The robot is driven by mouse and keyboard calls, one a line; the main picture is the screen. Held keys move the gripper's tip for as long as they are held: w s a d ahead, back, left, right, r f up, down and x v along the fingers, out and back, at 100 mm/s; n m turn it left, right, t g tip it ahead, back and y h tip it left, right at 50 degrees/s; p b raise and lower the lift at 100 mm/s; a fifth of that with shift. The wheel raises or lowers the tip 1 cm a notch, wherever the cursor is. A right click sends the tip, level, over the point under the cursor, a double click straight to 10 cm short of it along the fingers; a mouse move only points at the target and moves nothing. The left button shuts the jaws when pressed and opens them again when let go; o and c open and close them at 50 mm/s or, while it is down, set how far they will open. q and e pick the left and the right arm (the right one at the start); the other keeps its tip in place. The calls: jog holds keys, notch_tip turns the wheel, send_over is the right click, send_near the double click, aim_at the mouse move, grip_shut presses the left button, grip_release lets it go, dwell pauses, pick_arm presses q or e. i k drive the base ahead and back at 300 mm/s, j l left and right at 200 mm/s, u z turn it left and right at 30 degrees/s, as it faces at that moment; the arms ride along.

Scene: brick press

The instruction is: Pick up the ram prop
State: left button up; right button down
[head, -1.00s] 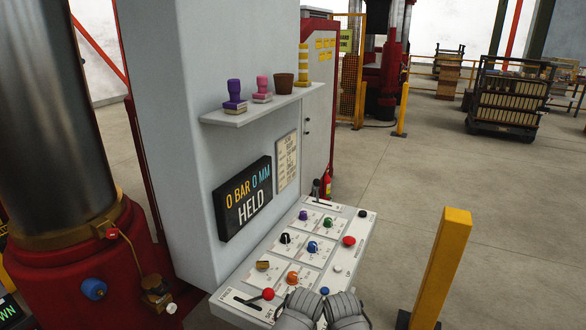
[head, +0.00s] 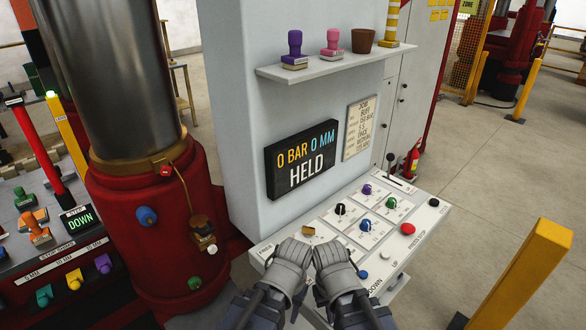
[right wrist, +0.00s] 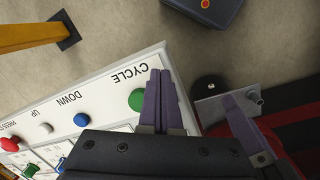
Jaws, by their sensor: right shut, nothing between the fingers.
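A red post with black ends (head: 38,150), possibly the ram prop, stands tilted in the picture at the far left of the head view. It is behind the left panel and far from both grippers. My right gripper (head: 335,262) is low in the middle of the head view, over the front of the control desk. In the right wrist view its fingers (right wrist: 158,95) are together and empty, beside the green CYCLE button (right wrist: 137,99). My left gripper (head: 288,262) is just left of it, and its jaw opening cannot be made out.
The big red press cylinder (head: 140,225) stands between the grippers and the red post. The sloped control desk (head: 432,210) lies under the grippers. A yellow bollard (head: 535,265) is at the right. A left panel (head: 60,262) carries colored knobs. Open floor (head: 490,150) lies to the right.

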aim_at(16, 101)
jog(key=u, duration=0.1)
jog(key=k, duration=0.5)
jog(key=i+l, duration=0.1)
jog(key=i, duration=0.4)
jog(key=u, duration=1.65)
jog(key=z, duration=0.3)
jog(key=i+j+z, duration=0.1)
jog(key=j+z, duration=0.25)
jog(key=i+j+z, duration=0.1)
jog(key=j+z, duration=0.55)
jog(key=j, duration=1.1)
jog(key=i, duration=0.05)
